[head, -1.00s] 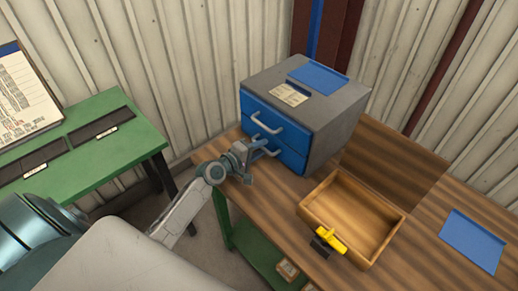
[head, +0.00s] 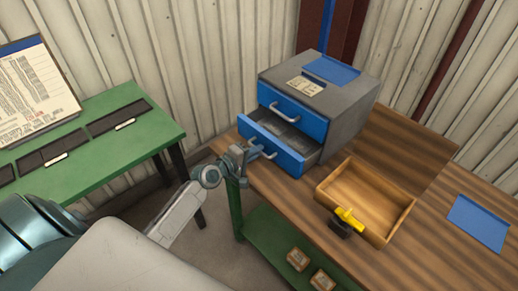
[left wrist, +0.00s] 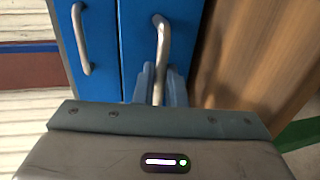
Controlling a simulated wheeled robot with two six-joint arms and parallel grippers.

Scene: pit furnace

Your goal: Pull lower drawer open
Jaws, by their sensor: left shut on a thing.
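A grey cabinet (head: 346,108) with two blue drawers stands on the wooden workbench. The lower drawer (head: 288,158) is pulled partly out, and its inside shows from above; I cannot make out what is in it. The upper drawer (head: 293,113) is closed. My left gripper (head: 250,154) is shut on the lower drawer's handle (head: 268,152). In the left wrist view the fingers (left wrist: 158,85) close around the lower handle (left wrist: 161,45), with the upper handle (left wrist: 80,40) to its left. My right gripper is not in view.
An open wooden tray (head: 328,194) with a yellow and black tool (head: 348,217) at its front edge sits right of the cabinet. A blue sheet (head: 478,223) lies farther right. A green bench (head: 110,165) stands at left, with a floor gap between.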

